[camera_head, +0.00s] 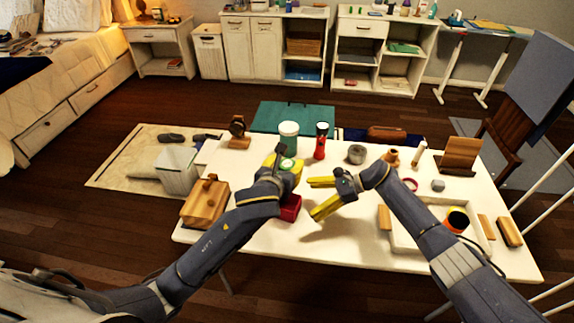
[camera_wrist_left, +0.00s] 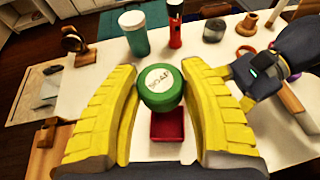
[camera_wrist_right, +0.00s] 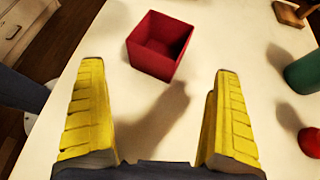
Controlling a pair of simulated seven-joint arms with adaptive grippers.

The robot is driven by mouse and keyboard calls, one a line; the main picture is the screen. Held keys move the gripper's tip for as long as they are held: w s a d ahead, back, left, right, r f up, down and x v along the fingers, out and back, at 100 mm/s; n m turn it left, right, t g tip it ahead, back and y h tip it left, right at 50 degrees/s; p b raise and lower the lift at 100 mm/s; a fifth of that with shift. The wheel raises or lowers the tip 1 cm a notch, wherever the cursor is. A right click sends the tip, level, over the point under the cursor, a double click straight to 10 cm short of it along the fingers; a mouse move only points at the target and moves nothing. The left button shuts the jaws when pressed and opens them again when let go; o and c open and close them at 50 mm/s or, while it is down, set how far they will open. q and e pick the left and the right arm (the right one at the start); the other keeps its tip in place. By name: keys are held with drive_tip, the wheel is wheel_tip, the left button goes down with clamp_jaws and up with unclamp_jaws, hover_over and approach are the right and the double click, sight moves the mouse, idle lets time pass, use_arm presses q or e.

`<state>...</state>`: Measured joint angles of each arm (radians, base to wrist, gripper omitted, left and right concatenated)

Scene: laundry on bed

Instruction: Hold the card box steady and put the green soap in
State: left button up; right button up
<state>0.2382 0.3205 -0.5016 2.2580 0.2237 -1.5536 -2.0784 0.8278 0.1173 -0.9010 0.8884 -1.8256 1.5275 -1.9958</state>
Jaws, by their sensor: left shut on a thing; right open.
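The green soap (camera_head: 287,164), a rounded piece with a white SOAP label, is held in my left gripper (camera_head: 284,167). In the left wrist view the soap (camera_wrist_left: 160,90) sits between the yellow fingers, above the table, in front of the red card box (camera_wrist_left: 167,128). The open-topped card box (camera_head: 290,208) stands on the white table, partly behind my left arm. In the right wrist view its visible inside looks empty (camera_wrist_right: 160,45). My right gripper (camera_head: 317,198) is open and empty, just right of the box, its fingers pointing toward it.
A white-lidded green cup (camera_head: 288,138) and a red torch (camera_head: 320,141) stand behind the soap. A wooden box (camera_head: 205,202) is at the left of the table. A grey tin (camera_head: 356,154) stands beyond my right gripper. The table front is clear.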

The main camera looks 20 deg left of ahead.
sight(290, 206)
drive_tip(key=shift+x, duration=4.25)
drive_tip(key=shift+r, duration=0.1)
drive_tip(key=c, duration=0.9)
